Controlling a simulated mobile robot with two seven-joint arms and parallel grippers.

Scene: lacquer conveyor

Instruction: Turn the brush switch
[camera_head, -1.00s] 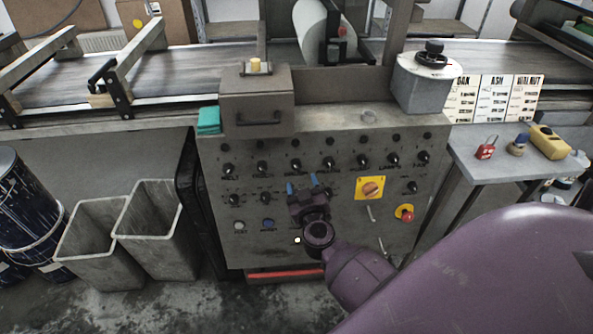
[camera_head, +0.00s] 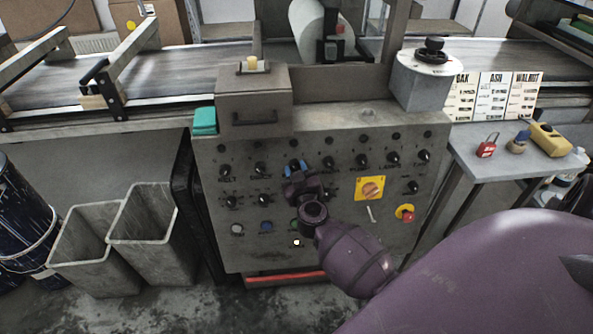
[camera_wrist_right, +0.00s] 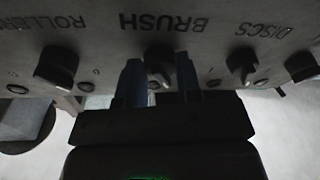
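The brush switch (camera_wrist_right: 160,62) is a black rotary knob under the label BRUSH (camera_wrist_right: 163,23), which reads upside down in the right wrist view. My right gripper (camera_wrist_right: 160,82) has its two blue-grey fingers on either side of this knob, with almost no gap visible, so it looks shut on it. My left gripper is not in view.
Close neighbours are the ROLLERS knob (camera_wrist_right: 56,67) and the DISCS knob (camera_wrist_right: 242,65). A yellow-plated rotary switch (camera_head: 371,189) and a red emergency button (camera_head: 405,213) sit on the panel's right. A side table (camera_head: 482,166) stands to the right.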

